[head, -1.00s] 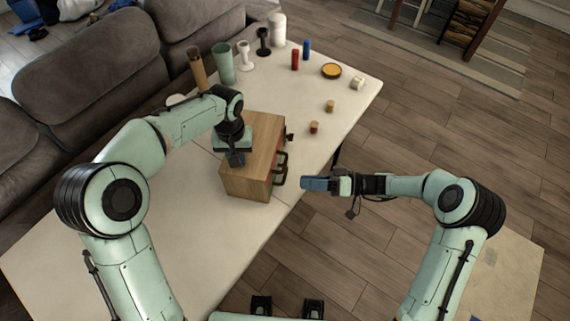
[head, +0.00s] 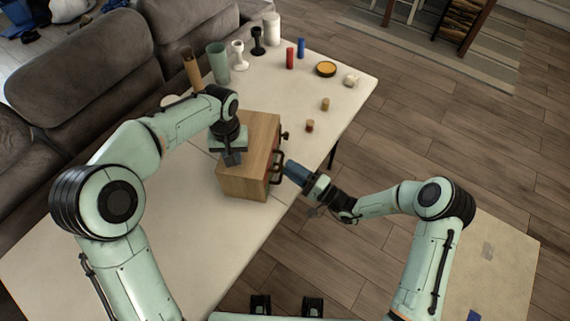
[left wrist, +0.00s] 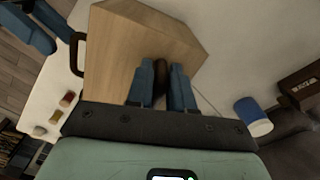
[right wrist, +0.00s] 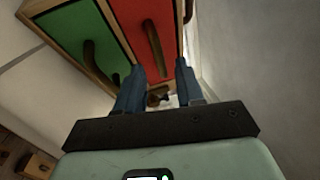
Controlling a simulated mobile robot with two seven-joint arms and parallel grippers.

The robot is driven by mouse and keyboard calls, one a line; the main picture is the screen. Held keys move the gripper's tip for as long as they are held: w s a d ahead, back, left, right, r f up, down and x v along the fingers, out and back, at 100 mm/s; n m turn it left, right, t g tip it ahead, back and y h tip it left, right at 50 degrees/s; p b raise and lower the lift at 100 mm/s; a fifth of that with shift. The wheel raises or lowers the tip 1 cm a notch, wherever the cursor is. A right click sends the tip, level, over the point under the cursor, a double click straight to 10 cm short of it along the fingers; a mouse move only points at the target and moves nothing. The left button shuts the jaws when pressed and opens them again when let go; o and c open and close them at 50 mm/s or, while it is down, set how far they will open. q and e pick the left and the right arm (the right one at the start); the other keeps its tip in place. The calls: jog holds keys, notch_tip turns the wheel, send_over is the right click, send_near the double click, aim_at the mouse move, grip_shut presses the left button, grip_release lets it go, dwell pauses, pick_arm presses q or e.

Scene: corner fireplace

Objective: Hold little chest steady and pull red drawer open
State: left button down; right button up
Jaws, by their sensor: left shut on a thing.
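The little chest (head: 258,133) is a light wooden box on the table, its drawer side facing right. My left gripper (head: 232,158) is on top of it; in the left wrist view its blue fingers (left wrist: 160,80) are closed about a dark knob (left wrist: 160,96) on the wooden top. The right wrist view shows the red drawer (right wrist: 175,25) with a dark bar handle (right wrist: 155,47), beside a green drawer (right wrist: 80,35). My right gripper (head: 291,169) is open and empty, close in front of the handles. Its fingers (right wrist: 157,80) stand apart, not around the red handle.
Small blocks (head: 310,126), a yellow-topped round dish (head: 327,69), red and blue cylinders (head: 290,58) and several cups and vases (head: 218,62) stand toward the table's back. A grey sofa (head: 90,80) borders the left. The front of the table (head: 220,245) is clear.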

jog(key=shift+x, duration=1.55)
jog(key=shift+c, duration=0.3)
grip_shut()
jog(key=shift+d, duration=0.15)
